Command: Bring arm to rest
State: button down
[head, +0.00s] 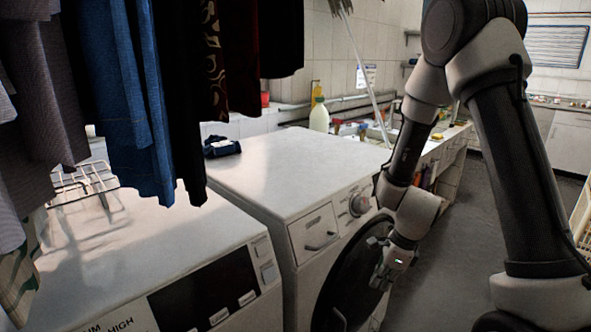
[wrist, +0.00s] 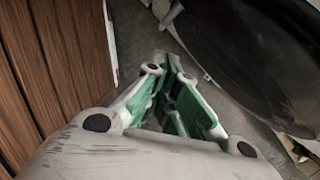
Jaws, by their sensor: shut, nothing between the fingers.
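My arm reaches down from the top right of the head view, bent at the elbow. My gripper (head: 378,282) hangs low, pointing down, close in front of the dark round door of the right washing machine. In the wrist view my gripper (wrist: 166,72) has green-padded fingers that come together at their tips, with nothing between them. Whether it touches the door cannot be told.
The dark door (head: 345,272) shows at the right of the wrist view (wrist: 255,50). Two white machines (head: 290,165) stand left, with hanging clothes (head: 140,90) above. A brown wood-grained surface (wrist: 55,60) is left in the wrist view. Grey floor (head: 450,255) lies open to the right.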

jog(key=s+d+r+n+t, duration=0.1)
jog(key=s+d+r+n, duration=0.2)
jog(key=r, duration=0.7)
jog(key=s+d+r+n+t+h, duration=0.1)
jog(key=s+d+r+n, duration=0.3)
jog(key=s+r+n, duration=0.4)
jog(key=s+d+r+n+t+h, duration=0.1)
jog(key=s+d+r+n, duration=0.3)
jog(key=r+n, duration=0.6)
notch_tip(320, 180, up, 4)
jog(key=shift+s+f+n+t, duration=0.15)
jog(key=shift+s+n+t, duration=0.2)
jog(key=shift+s, duration=0.85)
